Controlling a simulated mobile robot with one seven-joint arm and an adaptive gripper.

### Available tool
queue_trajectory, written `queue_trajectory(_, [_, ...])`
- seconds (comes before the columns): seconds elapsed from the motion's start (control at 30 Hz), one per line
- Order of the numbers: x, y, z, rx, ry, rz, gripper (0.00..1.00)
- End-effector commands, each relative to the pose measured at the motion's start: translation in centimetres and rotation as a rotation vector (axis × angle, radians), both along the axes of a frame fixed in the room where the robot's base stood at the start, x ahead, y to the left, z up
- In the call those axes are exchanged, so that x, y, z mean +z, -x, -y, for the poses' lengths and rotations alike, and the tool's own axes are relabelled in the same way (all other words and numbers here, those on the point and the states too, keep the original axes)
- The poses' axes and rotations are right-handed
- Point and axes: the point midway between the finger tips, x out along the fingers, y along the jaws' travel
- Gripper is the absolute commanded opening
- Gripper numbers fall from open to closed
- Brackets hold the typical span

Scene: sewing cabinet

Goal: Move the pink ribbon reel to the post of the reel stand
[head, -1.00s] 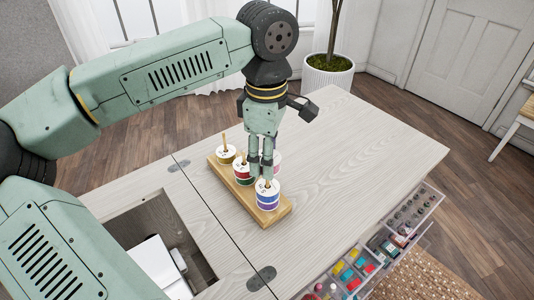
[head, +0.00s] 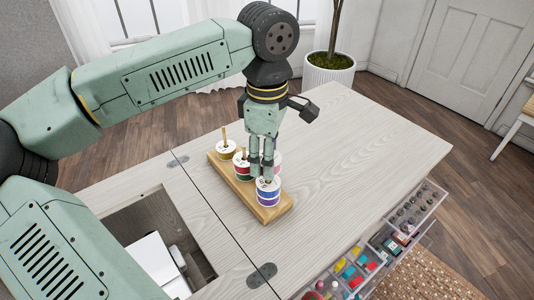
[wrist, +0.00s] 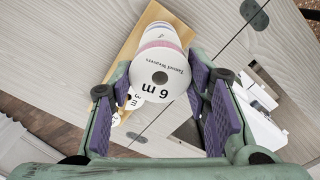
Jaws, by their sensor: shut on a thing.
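The pink ribbon reel (wrist: 160,78) has a white "6 m" face with a dark centre hole and a thin pink band. It lies between the purple pads of my gripper (wrist: 163,110) in the wrist view. In the head view, my gripper (head: 261,176) points down over the reel stand and is shut on the reel; only a pink edge (head: 278,160) shows behind the fingers. The wooden reel stand (head: 284,207) lies on the table. Its near end bears a blue and purple stack (head: 268,192). I cannot tell whether the pink reel touches a post or the stand.
A red and green stack (head: 242,168) and a yellowish reel (head: 226,150) sit around posts on the stand, close to my fingers. The pale tabletop (head: 350,145) is clear to the right. An opening (head: 150,215) is at left; open clear drawers (head: 415,205) are at right.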

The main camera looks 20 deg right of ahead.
Motion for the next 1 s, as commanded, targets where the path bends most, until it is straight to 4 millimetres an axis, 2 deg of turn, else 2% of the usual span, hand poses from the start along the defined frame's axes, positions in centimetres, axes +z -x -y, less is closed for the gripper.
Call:
queue_trajectory(0.27, [-0.1,0.0,0.0,0.0,0.0,0.0,0.22])
queue_trajectory(1.0, [-1.9,0.0,0.0,0.0,0.0,0.0,0.22])
